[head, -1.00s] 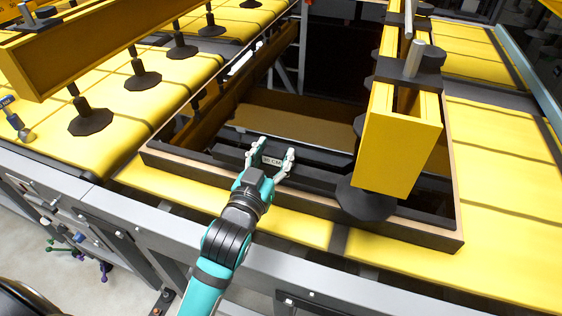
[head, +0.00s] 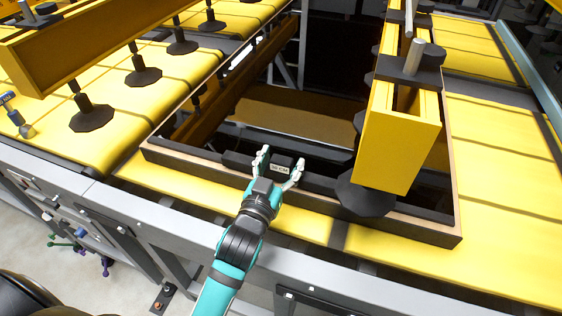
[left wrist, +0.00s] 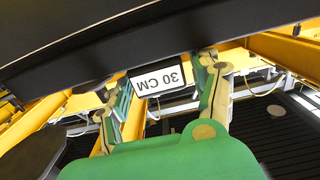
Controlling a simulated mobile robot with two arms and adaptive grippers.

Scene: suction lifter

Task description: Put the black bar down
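The black bar (head: 236,160) lies lengthwise inside the near end of a dark rectangular frame (head: 190,166), behind its front wall. Its middle block carries a white "30 CM" label (head: 280,168). My left gripper (head: 281,158) is spread to the block's width, one finger at each side, and appears shut on it. In the left wrist view the bar (left wrist: 90,45) crosses the top, and the label (left wrist: 163,79) sits upside down between the fingers (left wrist: 163,85). Whether the bar touches anything beneath is hidden. My right gripper is not in view.
A yellow beam (head: 400,140) with a black suction cup (head: 365,198) stands close at the right. Another yellow beam (head: 95,45) with several suction cups hangs over the yellow belt (head: 90,150) at left. A grey rail (head: 160,230) runs along the front.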

